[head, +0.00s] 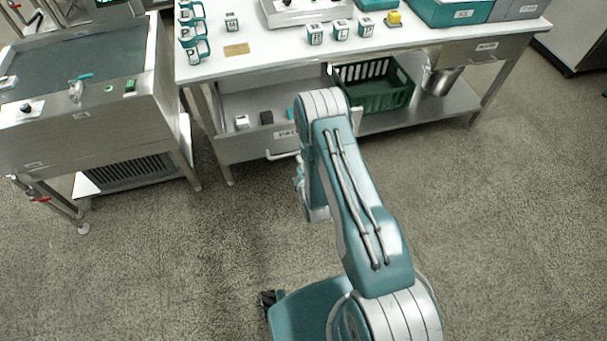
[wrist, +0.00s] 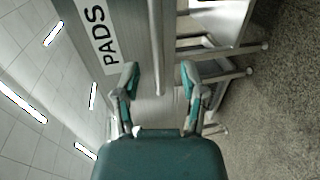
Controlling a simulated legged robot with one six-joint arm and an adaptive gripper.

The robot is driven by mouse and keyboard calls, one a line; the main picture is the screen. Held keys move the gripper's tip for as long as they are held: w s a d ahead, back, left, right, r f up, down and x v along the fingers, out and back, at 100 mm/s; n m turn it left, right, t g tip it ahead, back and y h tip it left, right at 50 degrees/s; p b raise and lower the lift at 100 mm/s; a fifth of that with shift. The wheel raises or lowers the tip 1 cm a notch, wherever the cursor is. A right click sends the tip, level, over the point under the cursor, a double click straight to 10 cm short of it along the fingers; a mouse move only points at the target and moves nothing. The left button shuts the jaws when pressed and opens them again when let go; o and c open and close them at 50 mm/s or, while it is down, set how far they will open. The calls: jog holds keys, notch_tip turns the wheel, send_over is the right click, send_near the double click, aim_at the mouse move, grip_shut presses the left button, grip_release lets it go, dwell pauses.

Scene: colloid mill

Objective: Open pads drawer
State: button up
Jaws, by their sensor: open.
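The pads drawer (head: 240,149) is under the left part of the steel table and stands pulled out, with its inside showing. Its front carries a PADS label (head: 284,134) and a bar handle (head: 282,156). In the wrist view the label (wrist: 98,36) is at upper left and the handle bar (wrist: 155,45) runs down the middle. My gripper (wrist: 159,73) is open, its fingertips on either side of the bar in the picture; I see no clear contact. In the head view my arm mostly hides the gripper and the drawer's right end.
A white block (head: 242,122) and a dark block (head: 266,117) lie inside the drawer. A green crate (head: 375,97) and a metal pot (head: 440,80) stand on the lower shelf. A steel machine (head: 80,120) is at left. The floor in front is clear.

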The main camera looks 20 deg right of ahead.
jog(key=v, duration=0.5)
jog(key=shift+s, duration=0.25)
jog(key=w+r+m+g, duration=0.2)
jog(key=w+r+m, duration=0.1)
jog(key=r, duration=0.7)
jog(key=w+r+m+g, duration=0.2)
jog(key=w+r+m, duration=0.15)
jog(key=r, duration=0.75)
jog(key=s+r+m+g, duration=0.1)
jog(key=s+r+m, duration=0.1)
jog(key=s+r, duration=0.3)
jog(key=s+r+m+g, duration=0.1)
jog(key=s+r+m, duration=0.2)
jog(key=r, duration=0.4)
jog(key=s+r+m+g, duration=0.2)
jog(key=s+r, duration=0.3)
jog(key=s, duration=0.6)
jog(key=s+r+m+g, duration=0.2)
jog(key=s+r+m, duration=0.2)
jog(key=s, duration=0.8)
jog(key=shift+s+a+r, duration=0.2)
jog(key=shift+r, duration=0.55)
